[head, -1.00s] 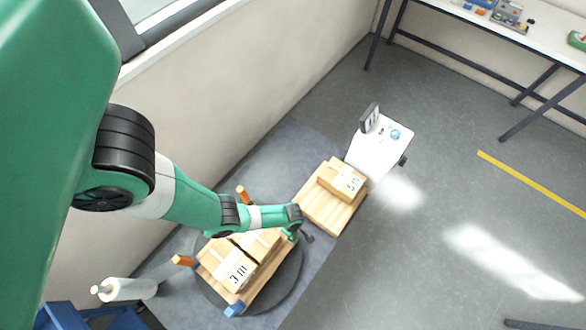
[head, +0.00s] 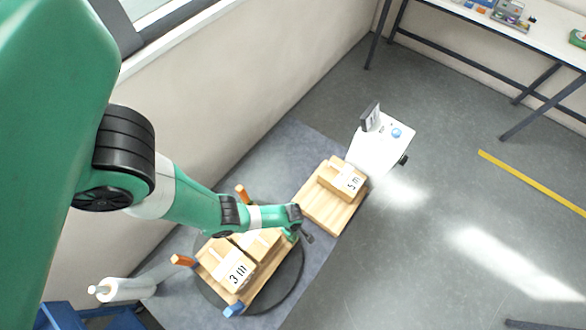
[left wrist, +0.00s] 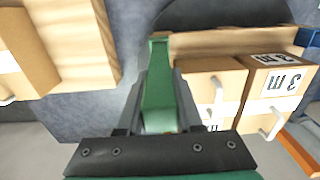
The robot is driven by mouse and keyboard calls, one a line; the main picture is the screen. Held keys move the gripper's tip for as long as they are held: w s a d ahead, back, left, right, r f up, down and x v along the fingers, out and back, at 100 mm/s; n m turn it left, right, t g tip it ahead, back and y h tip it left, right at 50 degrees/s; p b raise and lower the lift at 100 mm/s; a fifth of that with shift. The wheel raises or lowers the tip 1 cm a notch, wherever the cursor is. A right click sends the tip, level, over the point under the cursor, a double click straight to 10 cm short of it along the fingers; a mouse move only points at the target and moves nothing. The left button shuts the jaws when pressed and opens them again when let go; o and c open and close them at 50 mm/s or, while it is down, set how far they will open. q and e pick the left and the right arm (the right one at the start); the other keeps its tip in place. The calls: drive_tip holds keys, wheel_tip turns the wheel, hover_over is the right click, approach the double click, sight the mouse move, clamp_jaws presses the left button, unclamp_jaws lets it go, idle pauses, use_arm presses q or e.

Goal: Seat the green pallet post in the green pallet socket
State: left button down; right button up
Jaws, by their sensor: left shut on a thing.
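My left gripper (head: 298,232) is at the right corner of the pallet on the dark round turntable. In the left wrist view its two jaws (left wrist: 158,105) are shut on the green pallet post (left wrist: 158,75). The post's far end is at the corner of the wooden pallet (left wrist: 205,42). The green socket is hidden, and I cannot tell whether the post's end is inside it. In the head view the arm mostly hides the post. My right gripper is not in view.
The turntable pallet (head: 263,283) carries cartons (head: 238,270), with orange posts (head: 184,261) (head: 243,193) and a blue post (head: 234,309) at other corners. A second pallet (head: 325,215) with a carton stands close by, beside a white cart (head: 375,155).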

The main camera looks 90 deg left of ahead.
use_arm(q)
drive_tip(key=shift+f+b, duration=1.9)
drive_tip(key=shift+f, duration=0.15)
drive_tip(key=shift+c, duration=2.4)
unclamp_jaws()
drive_tip(key=shift+r, duration=0.1)
wheel_tip(320, 180, up, 12)
drive_tip(key=p, duration=1.1)
drive_tip(key=shift+p, duration=0.35)
drive_tip(key=shift+f, duration=0.2)
